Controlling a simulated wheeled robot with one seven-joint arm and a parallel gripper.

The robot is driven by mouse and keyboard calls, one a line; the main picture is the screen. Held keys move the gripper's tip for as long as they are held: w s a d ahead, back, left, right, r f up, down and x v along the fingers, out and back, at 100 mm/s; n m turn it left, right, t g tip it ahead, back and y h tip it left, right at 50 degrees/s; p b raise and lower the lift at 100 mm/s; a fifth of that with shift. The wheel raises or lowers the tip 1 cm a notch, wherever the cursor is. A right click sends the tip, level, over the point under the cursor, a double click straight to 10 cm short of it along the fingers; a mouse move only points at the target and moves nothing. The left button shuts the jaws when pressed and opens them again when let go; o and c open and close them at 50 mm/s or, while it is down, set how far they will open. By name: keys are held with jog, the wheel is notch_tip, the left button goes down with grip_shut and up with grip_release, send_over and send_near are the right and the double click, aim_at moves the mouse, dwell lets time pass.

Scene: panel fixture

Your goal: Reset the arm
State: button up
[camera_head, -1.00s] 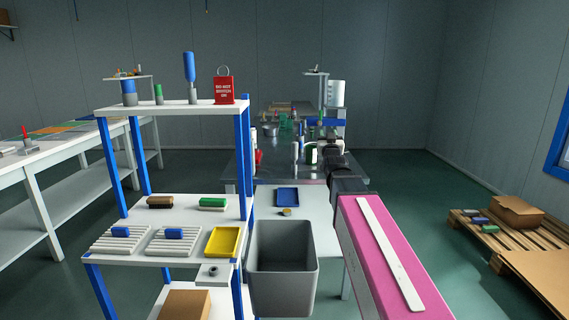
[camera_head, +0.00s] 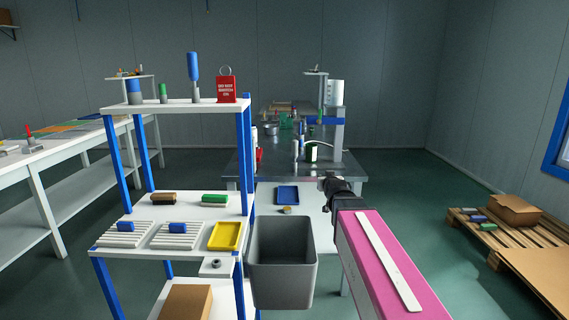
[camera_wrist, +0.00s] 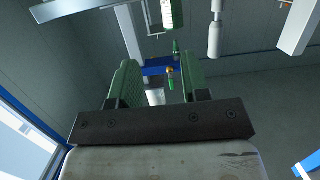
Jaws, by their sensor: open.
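My arm (camera_head: 385,262) has a pink link and reaches forward from the lower right in the head view. Its dark wrist (camera_head: 338,190) is beyond the link, to the right of the grey bin. In the wrist view, my gripper (camera_wrist: 158,85) shows two green fingers standing apart on a dark bar. No object is held between them. Small green and orange items show in the gap, farther off.
A white shelf (camera_head: 175,106) with blue posts stands at the left, holding a yellow tray (camera_head: 226,236). A grey bin (camera_head: 282,287) is beside it. A metal table (camera_head: 240,165) stands behind. A pallet (camera_head: 490,240) lies at the right, with bare floor before it.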

jog(key=s+f+g, duration=0.4)
jog(key=s+f, duration=0.2)
jog(key=f, duration=0.4)
jog(key=s+f+g, duration=0.4)
jog(key=s+f, duration=0.2)
jog(key=f, duration=0.3)
jog(key=s+d+f+g, duration=0.1)
jog(key=s+f+g, duration=0.6)
jog(key=s, duration=0.6)
notch_tip(320, 180, down, 2)
jog(key=shift+s+d+f+h, duration=0.1)
jog(key=shift+s+d+h, duration=0.05)
jog(key=shift+d+h, duration=0.2)
